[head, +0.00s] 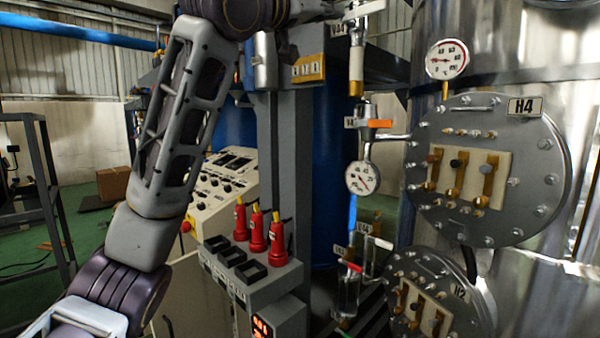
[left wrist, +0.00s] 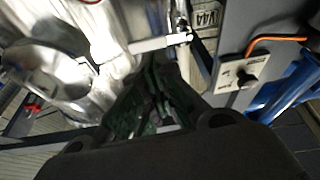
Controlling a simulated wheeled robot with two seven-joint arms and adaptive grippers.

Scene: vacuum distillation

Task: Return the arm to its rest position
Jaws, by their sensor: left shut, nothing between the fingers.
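My left arm (head: 172,130) comes in from the lower left of the head view and rises steeply. It bends at the top edge, where its wrist part (head: 240,12) reaches right, in front of the grey post. The fingers are not clear there. In the left wrist view the dark gripper body fills the bottom, and the left gripper's fingers (left wrist: 157,78) lie together in the middle, shut and empty. A white valve handle (left wrist: 160,43) shows just beyond them; I cannot tell how far off it is. My right gripper is in neither view.
Gauges, an orange-handled valve (head: 378,123) and the steel vessel's H4 flange (head: 540,165) are further right. A control panel (head: 222,185) is behind. A dark metal frame (head: 40,205) stands left.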

